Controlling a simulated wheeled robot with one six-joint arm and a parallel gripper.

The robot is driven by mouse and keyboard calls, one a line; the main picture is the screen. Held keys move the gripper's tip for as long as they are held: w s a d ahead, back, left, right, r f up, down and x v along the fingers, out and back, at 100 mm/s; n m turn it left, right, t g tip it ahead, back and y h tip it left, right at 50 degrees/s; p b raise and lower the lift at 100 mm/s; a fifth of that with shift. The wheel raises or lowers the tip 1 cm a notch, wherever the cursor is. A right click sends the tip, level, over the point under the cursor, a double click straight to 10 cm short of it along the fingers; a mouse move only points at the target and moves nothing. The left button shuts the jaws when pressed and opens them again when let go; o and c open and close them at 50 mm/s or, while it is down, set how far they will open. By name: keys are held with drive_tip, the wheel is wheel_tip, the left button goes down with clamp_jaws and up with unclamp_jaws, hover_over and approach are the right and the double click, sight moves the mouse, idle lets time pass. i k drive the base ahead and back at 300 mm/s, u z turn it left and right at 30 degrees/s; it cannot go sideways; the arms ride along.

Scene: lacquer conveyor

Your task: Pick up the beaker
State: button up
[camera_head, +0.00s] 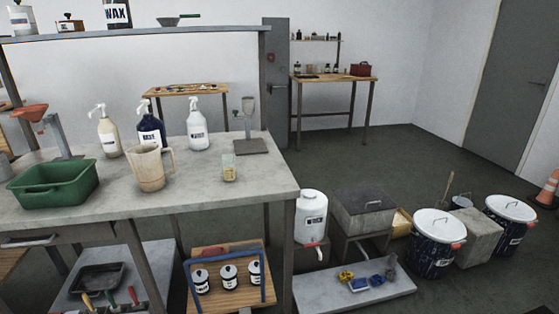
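A small clear glass vessel with a yellowish content (229,168), which looks like the beaker, stands upright near the right front part of the grey worktable (210,202). A larger cloudy beige jug with a handle (150,168) stands to its left, apart from it. Nothing covers the small vessel in this view. My gripper is not in view.
Spray bottles (198,130) stand behind the jug. A green tub (54,184) is at the left, and a stand with a grey base (250,146) is behind the small vessel. Lidded buckets (436,245) and a white canister (311,218) are right of the table.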

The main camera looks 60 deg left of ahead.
sight(229, 170)
drive_tip(key=u, duration=0.1)
drive_tip(key=i, duration=1.4)
drive_tip(key=u, duration=0.65)
drive_tip(key=i, duration=0.75)
drive_tip(key=u, duration=1.55)
drive_tip(key=i, duration=0.75)
drive_tip(key=u, duration=0.75)
